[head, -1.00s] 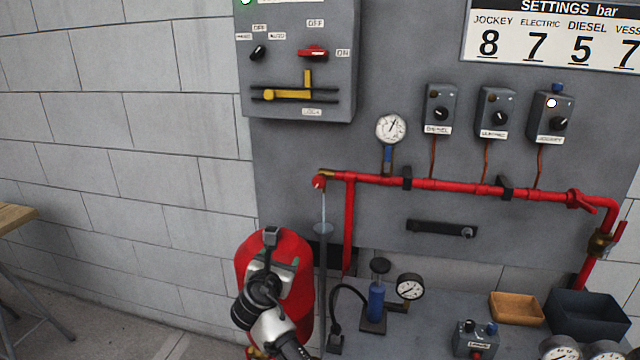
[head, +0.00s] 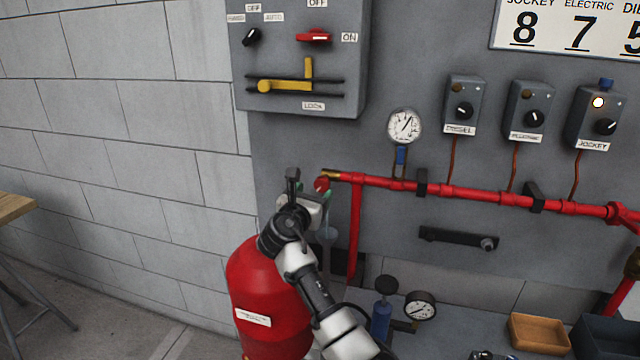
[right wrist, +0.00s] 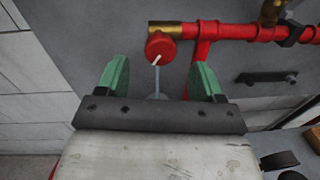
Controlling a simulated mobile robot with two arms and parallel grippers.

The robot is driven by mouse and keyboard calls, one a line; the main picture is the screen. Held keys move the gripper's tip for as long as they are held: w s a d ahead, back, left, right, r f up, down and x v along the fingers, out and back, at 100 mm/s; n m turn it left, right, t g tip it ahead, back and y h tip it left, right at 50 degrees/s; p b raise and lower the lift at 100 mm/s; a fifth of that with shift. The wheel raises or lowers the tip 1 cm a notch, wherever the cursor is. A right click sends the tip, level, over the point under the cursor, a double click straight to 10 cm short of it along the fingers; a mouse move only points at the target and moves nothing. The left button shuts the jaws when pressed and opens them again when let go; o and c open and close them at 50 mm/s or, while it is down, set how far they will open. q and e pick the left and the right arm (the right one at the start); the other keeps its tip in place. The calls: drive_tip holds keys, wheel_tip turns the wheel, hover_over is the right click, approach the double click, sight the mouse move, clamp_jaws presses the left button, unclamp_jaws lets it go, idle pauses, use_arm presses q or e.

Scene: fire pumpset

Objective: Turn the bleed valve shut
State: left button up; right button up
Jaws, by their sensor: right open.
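The bleed valve is a round red knob (head: 321,184) on a brass fitting at the left end of the red pipe (head: 460,194). In the right wrist view the knob (right wrist: 160,46) faces me, with a slanted white pointer mark. A thin pale stream (right wrist: 157,80) shows below it. My right gripper (head: 318,197) is just in front of the knob, partly covering the area below it. In the right wrist view its green fingertips (right wrist: 160,72) are spread wide, with the knob ahead between and slightly above them, and nothing is held. My left gripper is out of view.
A red tank (head: 268,300) stands below my right arm. A pressure gauge (head: 404,127) and pressure switches (head: 463,108) are on the grey panel above the pipe. A hand pump (head: 383,315) and wooden tray (head: 540,334) are at lower right. The block wall at left is clear.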

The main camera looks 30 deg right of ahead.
sight(321, 186)
drive_tip(key=x, duration=0.4)
drive_tip(key=shift+d+f, duration=0.1)
drive_tip(key=shift+d, duration=0.05)
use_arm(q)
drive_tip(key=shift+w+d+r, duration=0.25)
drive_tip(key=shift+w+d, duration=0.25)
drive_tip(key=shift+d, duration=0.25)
use_arm(e)
drive_tip(key=shift+w+d, duration=0.3)
drive_tip(key=c, duration=0.9)
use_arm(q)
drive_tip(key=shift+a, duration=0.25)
